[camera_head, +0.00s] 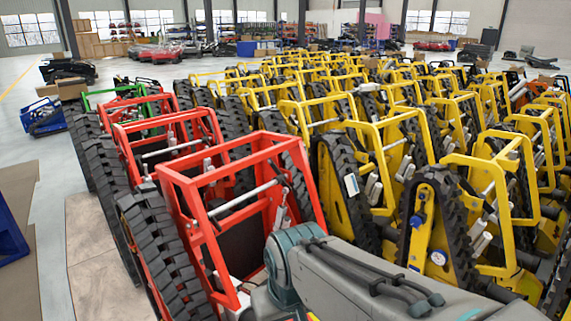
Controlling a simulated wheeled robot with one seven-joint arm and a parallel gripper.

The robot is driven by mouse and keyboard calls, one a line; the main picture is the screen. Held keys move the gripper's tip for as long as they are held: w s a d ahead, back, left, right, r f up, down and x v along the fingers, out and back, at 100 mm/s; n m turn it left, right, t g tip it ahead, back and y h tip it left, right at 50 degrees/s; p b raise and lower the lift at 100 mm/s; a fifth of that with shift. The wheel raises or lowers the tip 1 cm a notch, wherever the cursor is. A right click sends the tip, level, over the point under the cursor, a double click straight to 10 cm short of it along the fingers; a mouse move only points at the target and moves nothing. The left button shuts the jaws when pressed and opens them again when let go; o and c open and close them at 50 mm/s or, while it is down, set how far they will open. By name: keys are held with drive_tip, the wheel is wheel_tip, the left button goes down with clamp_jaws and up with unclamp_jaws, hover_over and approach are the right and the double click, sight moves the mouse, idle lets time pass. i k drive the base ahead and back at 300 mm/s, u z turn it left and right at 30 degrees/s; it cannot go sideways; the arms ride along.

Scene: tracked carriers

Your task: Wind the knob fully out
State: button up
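I cannot pick out the knob for certain. A small blue round part (416,221) and a pale disc with a blue rim (438,257) sit on the side of a near yellow tracked carrier (420,255), just above my arm. Either could be a knob, but they are too small to tell. A red tracked carrier (235,175) stands directly in front, left of centre. My arm reaches in from the lower right to a teal joint in front of the red carrier's lower right part, then bends down. My gripper is not in view.
Yellow tracked carriers (400,140) stand packed in rows to the right and back, with raised frames and black tracks. More red carriers and a green one (115,97) stand at left. A blue object (10,235) is at the left edge. Floor (100,265) beside the red carriers is clear.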

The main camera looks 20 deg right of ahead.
sight(415, 222)
drive_tip(key=z, duration=1.05)
drive_tip(key=i, duration=1)
drive_tip(key=z, duration=0.8)
